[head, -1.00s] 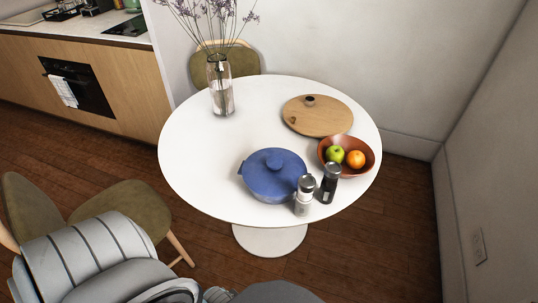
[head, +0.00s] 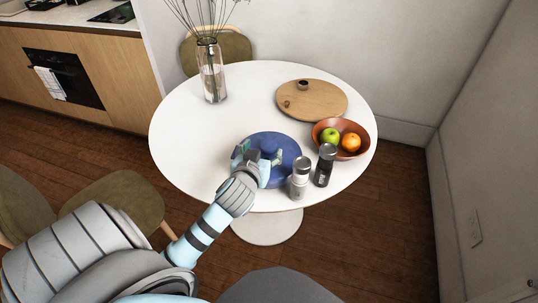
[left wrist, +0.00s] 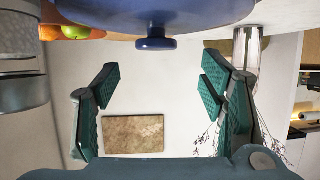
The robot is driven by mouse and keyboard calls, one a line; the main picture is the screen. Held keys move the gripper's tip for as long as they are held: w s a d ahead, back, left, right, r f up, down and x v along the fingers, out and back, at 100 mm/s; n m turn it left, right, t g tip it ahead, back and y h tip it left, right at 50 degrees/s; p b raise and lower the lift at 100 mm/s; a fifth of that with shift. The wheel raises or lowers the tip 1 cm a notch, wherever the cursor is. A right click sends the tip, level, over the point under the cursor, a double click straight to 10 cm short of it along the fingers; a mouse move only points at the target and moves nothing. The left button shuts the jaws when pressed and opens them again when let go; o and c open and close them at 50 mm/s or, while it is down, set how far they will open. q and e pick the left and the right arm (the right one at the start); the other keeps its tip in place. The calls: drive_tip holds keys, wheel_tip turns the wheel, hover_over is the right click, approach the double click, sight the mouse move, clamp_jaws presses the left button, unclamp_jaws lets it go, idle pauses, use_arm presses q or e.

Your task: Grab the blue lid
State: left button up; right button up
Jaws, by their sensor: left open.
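The blue lid (head: 290,152) with its round knob (head: 268,146) sits on the blue pot (head: 290,178) near the front of the white table. My left gripper (head: 258,159) reaches in over the near left part of the lid and hides some of it. In the left wrist view the teal fingers (left wrist: 155,90) are open with nothing between them. The lid's knob also shows there (left wrist: 155,43), at the top and apart from the fingertips. My right gripper is not in view.
A bowl (head: 318,138) with a green apple and an orange, a round wooden board (head: 322,105) and a glass vase (head: 211,75) share the table. The table's left part is clear.

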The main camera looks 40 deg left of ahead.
sight(268, 147)
use_arm(q)
drive_tip(key=x, duration=0.1)
drive_tip(key=b+x, duration=0.1)
drive_tip(key=x, duration=0.1)
drive_tip(key=f+x, duration=0.1)
drive_tip(key=shift+w+d+f, duration=0.1)
drive_tip(key=shift+w, duration=0.15)
drive_tip(key=shift+s, duration=0.1)
drive_tip(key=c, duration=1.5)
